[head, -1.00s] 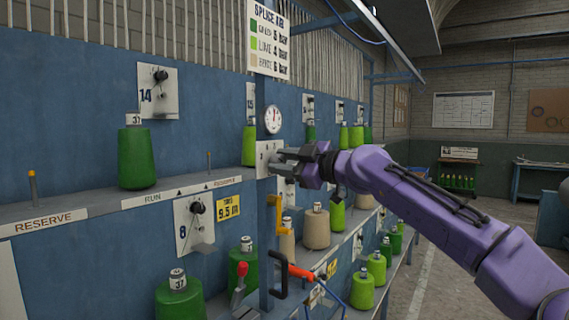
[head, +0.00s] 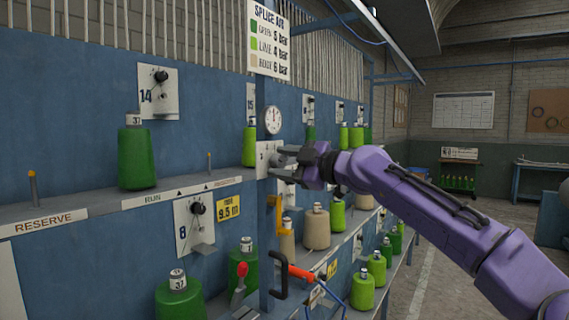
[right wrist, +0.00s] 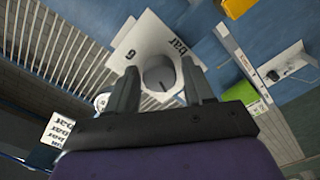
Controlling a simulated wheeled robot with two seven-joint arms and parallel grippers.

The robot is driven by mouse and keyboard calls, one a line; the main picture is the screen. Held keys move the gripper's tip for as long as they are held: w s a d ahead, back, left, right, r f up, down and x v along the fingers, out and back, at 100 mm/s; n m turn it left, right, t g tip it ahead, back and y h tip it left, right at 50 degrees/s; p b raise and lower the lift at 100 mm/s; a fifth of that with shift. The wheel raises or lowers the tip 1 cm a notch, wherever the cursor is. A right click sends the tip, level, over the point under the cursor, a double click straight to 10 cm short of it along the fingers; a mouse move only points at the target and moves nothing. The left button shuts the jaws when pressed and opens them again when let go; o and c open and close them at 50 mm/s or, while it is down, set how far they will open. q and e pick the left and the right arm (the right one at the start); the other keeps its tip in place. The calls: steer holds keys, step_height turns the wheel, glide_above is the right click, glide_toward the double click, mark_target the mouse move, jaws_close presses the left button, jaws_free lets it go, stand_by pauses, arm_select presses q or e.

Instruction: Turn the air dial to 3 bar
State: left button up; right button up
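The air dial is a round grey knob (right wrist: 158,75) on a white plate (right wrist: 150,40) printed with "bar" and a numeral, in the right wrist view. In the head view the plate (head: 263,158) sits on the blue post below a round white gauge (head: 272,120); the knob is mostly hidden by my fingers. My right gripper (head: 281,163) is open at the plate. In the right wrist view its fingers (right wrist: 160,68) lie on either side of the knob with gaps showing; I cannot tell how deep they reach. My left gripper is not in view.
A "SPLICE AIR" sign (head: 269,38) hangs above the gauge, listing green 5, lime 4 and a third colour 6 bar. A yellow bracket (head: 274,214) and a red-and-black tool (head: 300,272) are below the dial. Green cones (head: 137,158) stand on the shelves. Floor at right is clear.

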steer(key=shift+o, duration=0.3)
steer(key=b+v, duration=0.3)
steer(key=shift+f, duration=0.35)
steer(key=b, duration=0.3)
glide_toward(282, 165)
steer(key=shift+s+d+r, duration=0.3)
steer(key=shift+d, duration=0.1)
